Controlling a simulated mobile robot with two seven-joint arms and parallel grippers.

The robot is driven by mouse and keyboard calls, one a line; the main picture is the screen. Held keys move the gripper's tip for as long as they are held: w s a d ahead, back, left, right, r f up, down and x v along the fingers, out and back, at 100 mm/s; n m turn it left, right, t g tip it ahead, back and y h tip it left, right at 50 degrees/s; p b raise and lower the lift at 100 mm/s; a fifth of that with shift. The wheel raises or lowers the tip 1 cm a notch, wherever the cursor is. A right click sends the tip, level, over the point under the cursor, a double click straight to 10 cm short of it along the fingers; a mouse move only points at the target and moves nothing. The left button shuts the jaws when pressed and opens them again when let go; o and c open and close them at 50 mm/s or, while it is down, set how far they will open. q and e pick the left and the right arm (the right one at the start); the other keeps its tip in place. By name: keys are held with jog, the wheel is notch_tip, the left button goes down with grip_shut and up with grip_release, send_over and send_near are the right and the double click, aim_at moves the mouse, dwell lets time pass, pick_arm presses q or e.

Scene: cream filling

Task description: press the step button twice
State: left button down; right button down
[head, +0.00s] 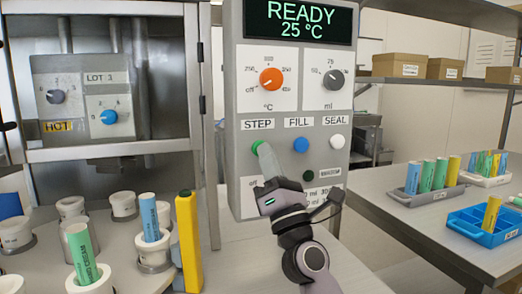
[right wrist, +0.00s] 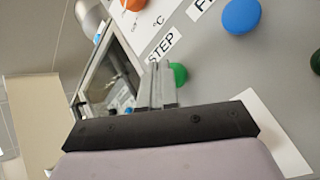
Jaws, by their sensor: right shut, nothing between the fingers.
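The green STEP button (head: 257,147) is on the grey control panel (head: 240,170), under the STEP label. It also shows in the right wrist view (right wrist: 179,75), just beyond the fingertips and partly covered by them. My right gripper (head: 266,153) is shut and empty, its fingertips at the lower right edge of the green button in the head view. I cannot tell whether they touch it. The display (head: 297,22) reads READY 25 °C. My left gripper is not in view.
A blue FILL button (head: 300,145) and a white SEAL button (head: 337,142) sit right of the green one. Orange (head: 271,79) and dark (head: 334,79) dials are above. Tubes in cups and a yellow bar (head: 188,240) stand at left. Racks of tubes lie on the right table (head: 400,215).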

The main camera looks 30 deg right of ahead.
jog(key=shift+w+d, duration=0.15)
jog(key=shift+w, duration=0.4)
dwell(0.6)
jog(key=shift+s, duration=0.15)
jog(key=shift+s+a, duration=0.25)
jog(key=shift+s, duration=0.55)
jog(key=s+p, duration=0.1)
jog(key=s, duration=0.1)
jog(key=s+a+p, duration=0.1)
jog(key=s, duration=0.2)
jog(key=shift+a, duration=0.1)
dwell(0.9)
